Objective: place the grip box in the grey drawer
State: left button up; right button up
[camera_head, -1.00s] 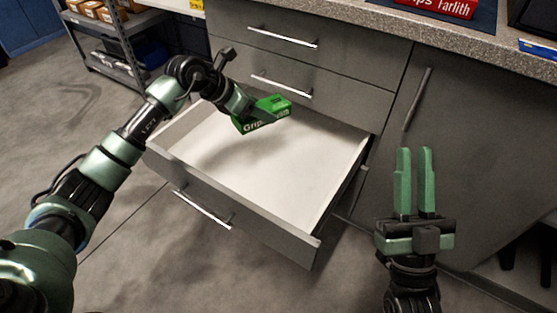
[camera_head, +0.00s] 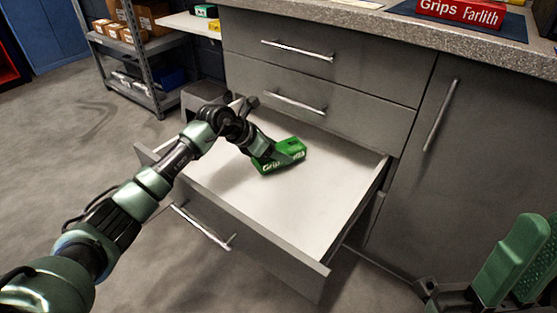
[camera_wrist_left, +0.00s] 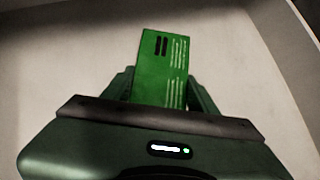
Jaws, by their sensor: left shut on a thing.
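The grip box is a green carton (camera_head: 284,156) with white "Grips" lettering, inside the outline of the open grey drawer (camera_head: 262,236). My left gripper (camera_head: 264,150) is shut on it, with the arm reaching in over the drawer's left side. The box is low, at or just above the white drawer floor; I cannot tell whether it touches. In the left wrist view the box (camera_wrist_left: 164,62) sits between the two fingers, with the pale drawer floor behind. My right gripper (camera_head: 516,262) is at the lower right, outside the drawer, its two green fingers apart with nothing between them.
Two shut drawers (camera_head: 300,75) are above the open one, under the speckled worktop (camera_head: 380,22). A red box (camera_head: 462,11) lies on a blue mat there. A shut cabinet door (camera_head: 440,150) is at right. A metal shelf (camera_head: 140,60) stands at back left. The drawer's floor is otherwise clear.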

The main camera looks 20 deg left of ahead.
pick_arm(q)
notch_tip(320, 180, down, 2)
jog(key=shift+f, duration=0.2)
jog(key=shift+r, duration=0.15)
jog(key=o, duration=1.5)
